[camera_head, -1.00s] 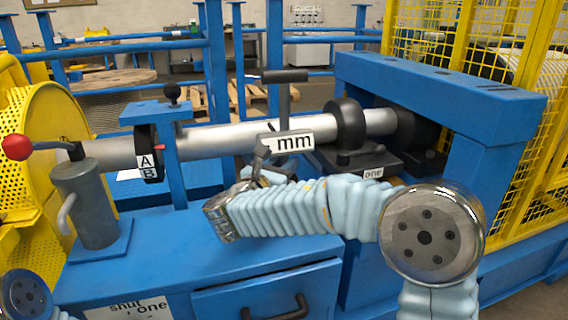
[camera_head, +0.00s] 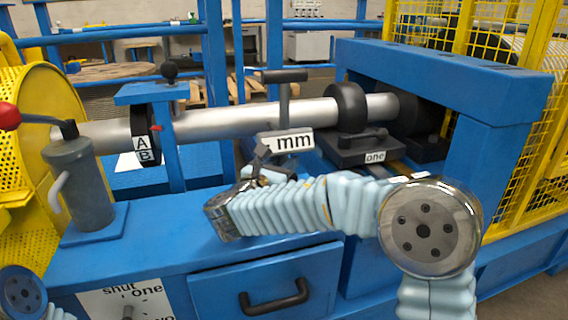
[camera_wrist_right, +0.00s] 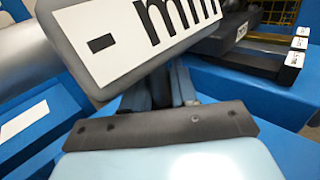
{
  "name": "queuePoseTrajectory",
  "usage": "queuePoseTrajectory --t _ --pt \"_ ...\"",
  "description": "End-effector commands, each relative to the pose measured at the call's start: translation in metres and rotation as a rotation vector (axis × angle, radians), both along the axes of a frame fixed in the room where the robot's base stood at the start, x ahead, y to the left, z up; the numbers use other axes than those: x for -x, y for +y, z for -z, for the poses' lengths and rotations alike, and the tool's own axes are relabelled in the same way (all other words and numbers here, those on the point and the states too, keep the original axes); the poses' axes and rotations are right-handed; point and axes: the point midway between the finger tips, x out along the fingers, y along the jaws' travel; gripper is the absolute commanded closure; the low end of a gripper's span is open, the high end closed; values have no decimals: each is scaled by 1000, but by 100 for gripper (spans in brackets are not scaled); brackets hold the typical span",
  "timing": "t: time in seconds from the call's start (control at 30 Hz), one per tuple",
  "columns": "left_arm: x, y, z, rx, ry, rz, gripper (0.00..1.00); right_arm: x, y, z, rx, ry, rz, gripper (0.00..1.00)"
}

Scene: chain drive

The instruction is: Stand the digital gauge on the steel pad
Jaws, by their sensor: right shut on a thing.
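The digital gauge (camera_head: 291,141) has a white plate marked "mm", with a grey post and dark crossbar rising above it. My right gripper (camera_head: 262,157) is shut on it and holds it up in front of the steel shaft. In the wrist view the gauge (camera_wrist_right: 130,35) fills the top, tilted in that picture, with the gripper (camera_wrist_right: 160,92) just below it. The plate and gripper hide part of what lies behind. I cannot pick out the steel pad with certainty. My left gripper is out of view; only part of my left arm shows at bottom left.
The steel shaft (camera_head: 240,119) with black rings runs across behind the gauge. A dark block labelled "one" (camera_head: 350,149) lies right of it. A grey cylinder (camera_head: 82,185) with a red-knobbed lever stands left. The blue bench top (camera_head: 165,240) is clear at the front, above a drawer (camera_head: 265,282).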

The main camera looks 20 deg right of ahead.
Motion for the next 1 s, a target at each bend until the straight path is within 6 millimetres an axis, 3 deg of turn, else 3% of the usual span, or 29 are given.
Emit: queuePoseTrajectory --t 0.57,0.6,0.77,1.0 --pt "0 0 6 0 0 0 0 0 0 6 0 -6 -1 100" --pt "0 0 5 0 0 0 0 0 0 6 0 -6 -1 69" --pt "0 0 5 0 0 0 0 0 0 7 0 -4 0 45" --pt "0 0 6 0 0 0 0 0 0 12 0 6 0 43"
